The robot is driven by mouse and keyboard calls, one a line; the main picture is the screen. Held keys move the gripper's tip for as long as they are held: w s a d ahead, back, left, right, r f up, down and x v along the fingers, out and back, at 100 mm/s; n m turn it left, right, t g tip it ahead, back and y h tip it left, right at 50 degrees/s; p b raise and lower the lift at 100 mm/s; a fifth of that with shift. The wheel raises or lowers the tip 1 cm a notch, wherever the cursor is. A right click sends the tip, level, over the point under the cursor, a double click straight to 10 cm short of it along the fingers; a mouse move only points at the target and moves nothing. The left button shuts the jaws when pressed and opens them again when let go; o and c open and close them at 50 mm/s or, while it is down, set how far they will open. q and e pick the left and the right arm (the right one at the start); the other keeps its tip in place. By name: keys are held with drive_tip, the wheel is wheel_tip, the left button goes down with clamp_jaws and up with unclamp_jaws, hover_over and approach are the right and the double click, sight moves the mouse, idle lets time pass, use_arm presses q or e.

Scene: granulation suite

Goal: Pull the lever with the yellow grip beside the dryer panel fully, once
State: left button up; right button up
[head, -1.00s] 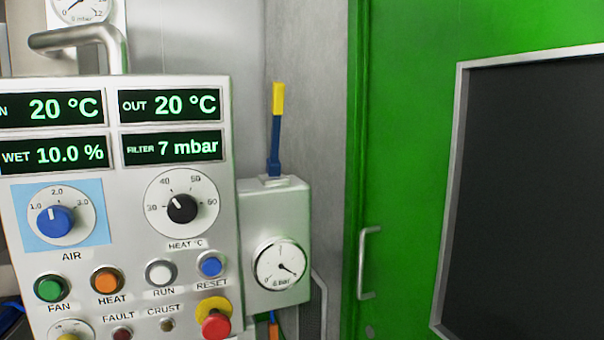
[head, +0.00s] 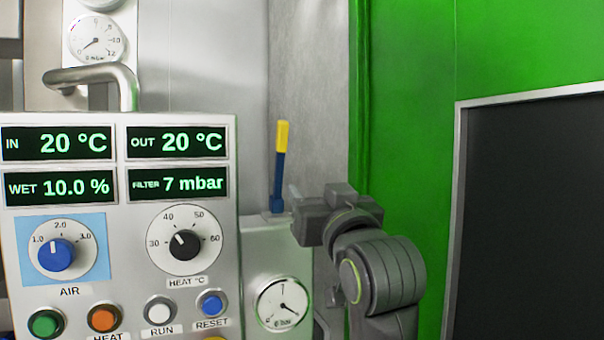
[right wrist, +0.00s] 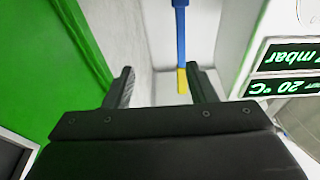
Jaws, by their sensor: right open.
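The lever has a yellow grip (head: 282,135) on a blue shaft (head: 278,180) and stands nearly upright on a grey box (head: 262,250) right of the dryer panel (head: 120,190). My right gripper (head: 297,203) is open and empty, beside the lever's lower end in the head view, well below the yellow grip in the picture. In the right wrist view the picture is upside down; the yellow grip (right wrist: 182,82) shows between the open fingers of the right gripper (right wrist: 160,72), close to the right-hand finger. I see no contact with the lever. My left gripper is out of view.
The panel's knobs and buttons lie left of the lever. A round gauge (head: 283,303) is on the box's front. A bent metal pipe (head: 95,76) rises behind the panel. A green door (head: 410,60) with a dark window (head: 530,220) stands at the right.

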drive_tip(key=y, duration=0.1)
approach(284, 142)
drive_tip(key=shift+n+t, duration=0.4)
drive_tip(key=p+x, duration=0.5)
drive_tip(key=x, duration=0.4)
drive_tip(key=shift+w+a+r, duration=0.15)
drive_tip(key=shift+w+r, duration=0.05)
drive_tip(key=shift+w, duration=0.1)
drive_tip(key=shift+w+a+p, duration=0.15)
drive_tip(key=shift+w+p, duration=0.2)
drive_tip(key=shift+w, duration=0.15)
drive_tip(key=c, duration=1.1)
drive_tip(key=shift+o, duration=0.3)
drive_tip(key=shift+s+f+b, duration=0.4)
drive_tip(key=shift+s, duration=0.05)
drive_tip(key=shift+b+v, duration=0.3)
drive_tip(key=shift+v, duration=0.75)
